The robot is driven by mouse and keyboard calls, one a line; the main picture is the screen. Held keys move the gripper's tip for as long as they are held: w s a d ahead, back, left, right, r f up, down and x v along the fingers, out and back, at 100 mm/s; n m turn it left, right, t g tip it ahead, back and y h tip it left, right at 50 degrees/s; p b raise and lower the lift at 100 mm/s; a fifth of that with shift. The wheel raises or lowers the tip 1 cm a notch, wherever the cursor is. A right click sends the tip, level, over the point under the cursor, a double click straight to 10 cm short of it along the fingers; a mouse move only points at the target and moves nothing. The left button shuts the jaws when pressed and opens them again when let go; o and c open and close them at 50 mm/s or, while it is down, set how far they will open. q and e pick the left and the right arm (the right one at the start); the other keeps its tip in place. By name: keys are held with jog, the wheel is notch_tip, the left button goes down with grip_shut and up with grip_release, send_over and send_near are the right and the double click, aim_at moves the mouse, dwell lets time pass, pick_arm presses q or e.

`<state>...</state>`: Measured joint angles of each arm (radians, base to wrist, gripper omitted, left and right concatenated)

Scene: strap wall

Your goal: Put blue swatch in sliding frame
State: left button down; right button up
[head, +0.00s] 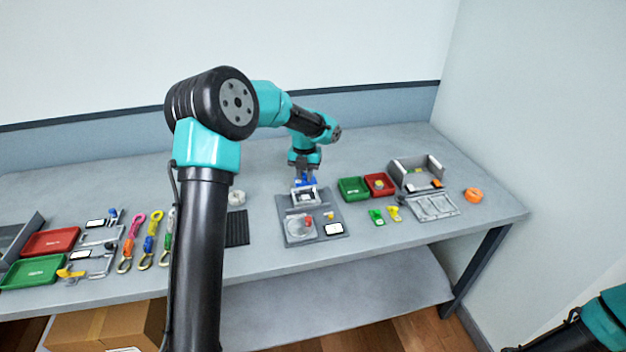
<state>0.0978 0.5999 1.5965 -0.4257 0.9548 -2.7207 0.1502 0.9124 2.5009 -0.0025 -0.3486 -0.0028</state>
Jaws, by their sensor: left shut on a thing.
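My left gripper (305,181) points down over the grey fixture board in the middle of the table. It is shut on a small blue piece, the blue swatch (308,181), held at the back of the board. A small light-coloured frame (305,196) stands on the board just under the swatch; this looks like the sliding frame. I cannot tell whether the swatch touches the frame or is above it. The fingers partly hide the swatch. My right gripper is out of view; only part of my right arm shows at the lower right.
Green tray (353,189) and red tray (379,184) stand right of the board. A grey open box (417,172) and an orange ring (473,195) lie further right. Several coloured straps (150,238) and more trays (50,241) are at left. A black ribbed mat (237,228) lies left of the board.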

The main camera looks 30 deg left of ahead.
aim_at(305, 197)
pick_arm(q)
jog(key=shift+a+f, duration=0.1)
dwell(0.4)
jog(key=shift+f, duration=3.05)
jog(key=shift+f, duration=0.15)
jog(key=c, duration=0.5)
grip_release()
jog(key=shift+c, duration=0.2)
jog(key=shift+r, duration=3)
